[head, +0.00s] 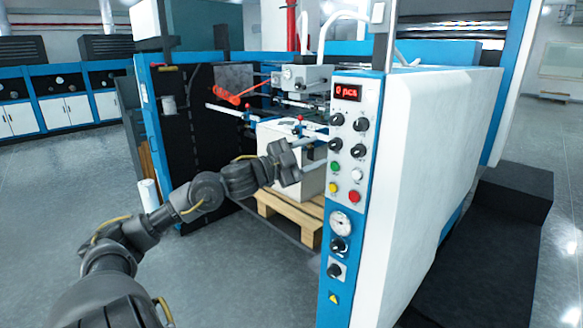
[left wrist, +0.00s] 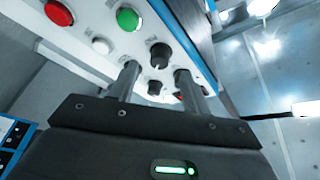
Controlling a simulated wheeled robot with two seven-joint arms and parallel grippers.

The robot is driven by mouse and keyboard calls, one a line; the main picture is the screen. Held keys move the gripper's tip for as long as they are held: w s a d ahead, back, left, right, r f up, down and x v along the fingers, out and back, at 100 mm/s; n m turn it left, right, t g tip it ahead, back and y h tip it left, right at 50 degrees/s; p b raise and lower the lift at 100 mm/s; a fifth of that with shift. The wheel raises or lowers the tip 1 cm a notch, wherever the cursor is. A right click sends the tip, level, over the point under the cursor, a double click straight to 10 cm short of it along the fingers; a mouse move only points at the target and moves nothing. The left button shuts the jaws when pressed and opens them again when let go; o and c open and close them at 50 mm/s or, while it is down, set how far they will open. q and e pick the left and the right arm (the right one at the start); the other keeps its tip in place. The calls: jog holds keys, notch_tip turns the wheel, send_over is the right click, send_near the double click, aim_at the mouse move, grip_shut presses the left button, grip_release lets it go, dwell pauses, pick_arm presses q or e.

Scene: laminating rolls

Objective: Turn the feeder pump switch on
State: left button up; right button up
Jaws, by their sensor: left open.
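The blue-edged control panel (head: 345,215) faces me at the front of the machine, with several black rotary switches, including one (head: 335,145) above the green button. The labels are too small to read, so I cannot tell which is the feeder pump switch. My left gripper (head: 321,152) is open and empty, with its fingers pointing at the panel's left edge by the lower knobs. In the left wrist view a black knob (left wrist: 160,55) shows beyond the gap between the two fingers (left wrist: 157,82); contact is not clear. My right gripper is out of view.
A green button (head: 335,167), a white button (head: 357,175), a yellow button (head: 333,187) and a red button (head: 354,196) sit below the knobs. A red display (head: 346,92) is above. A wooden pallet (head: 285,206) bears a white stack (head: 275,140) behind my gripper.

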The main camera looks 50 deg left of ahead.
pick_arm(q)
jog(key=b+v, duration=0.2)
jog(key=v, duration=0.5)
dwell(0.6)
